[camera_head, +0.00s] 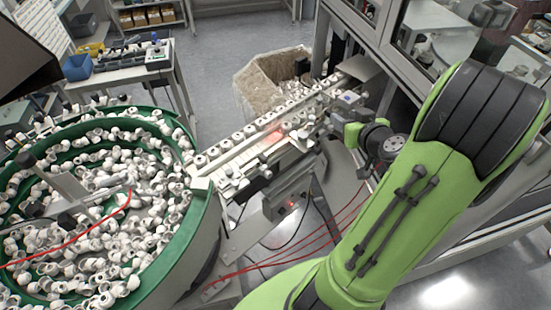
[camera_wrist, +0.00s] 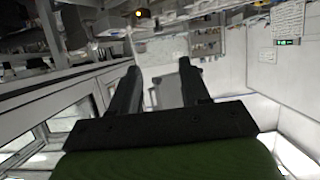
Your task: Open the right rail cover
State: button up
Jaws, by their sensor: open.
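The feed rail (camera_head: 240,150) runs from the bowl up to the right in the head view, with white caps along it. A pale strip lies along the rail. I cannot tell which part is the right rail cover or whether it is open. My gripper is open in the wrist view (camera_wrist: 160,80), with two dark fingers apart and nothing between them. In the head view my arm's end is just right of the rail's far end; its fingertips are not clear there. The wrist view looks out over the room, and the rail cannot be made out in it.
A green-rimmed bowl (camera_head: 211,200) full of white caps stands at left. A large bin (camera_head: 258,82) is behind the rail. A glazed cabinet (camera_head: 425,50) stands close behind my arm. Red cables (camera_head: 260,268) run below the rail. A workbench (camera_head: 125,65) is at the back left.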

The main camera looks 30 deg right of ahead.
jog(key=a+n+g+y+b, duration=0.2)
jog(key=a+n+g+y, duration=0.2)
jog(key=a, duration=1.6)
jog(key=shift+a+f+n+y, duration=0.15)
jog(key=shift+f+n+y, duration=0.25)
jog(key=shift+f, duration=0.05)
